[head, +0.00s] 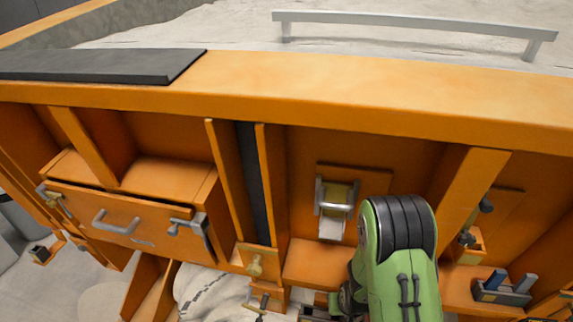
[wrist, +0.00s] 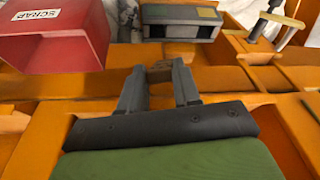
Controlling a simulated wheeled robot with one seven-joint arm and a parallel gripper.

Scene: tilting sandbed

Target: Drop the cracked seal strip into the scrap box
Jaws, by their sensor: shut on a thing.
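The scrap box (wrist: 55,40) is red with a white SCRAP label and shows at the upper left of the wrist view, left of and apart from my fingertips. My gripper (wrist: 160,76) is shut on a small brown piece (wrist: 161,67) between its fingertips; I cannot tell whether this is the cracked seal strip. In the head view a long black strip (head: 254,180) stands upright between two orange rails. In that view my gripper is mostly cut off at the lower edge, beside my green arm.
A grey block-like holder (wrist: 180,22) lies beyond my fingertips, with a T-handle (wrist: 262,22) to its right. In the head view an orange drawer (head: 130,205) with grey handles is at left, and a dark slab (head: 110,66) lies on the bed's rim. A small tool tray (head: 500,292) is at right.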

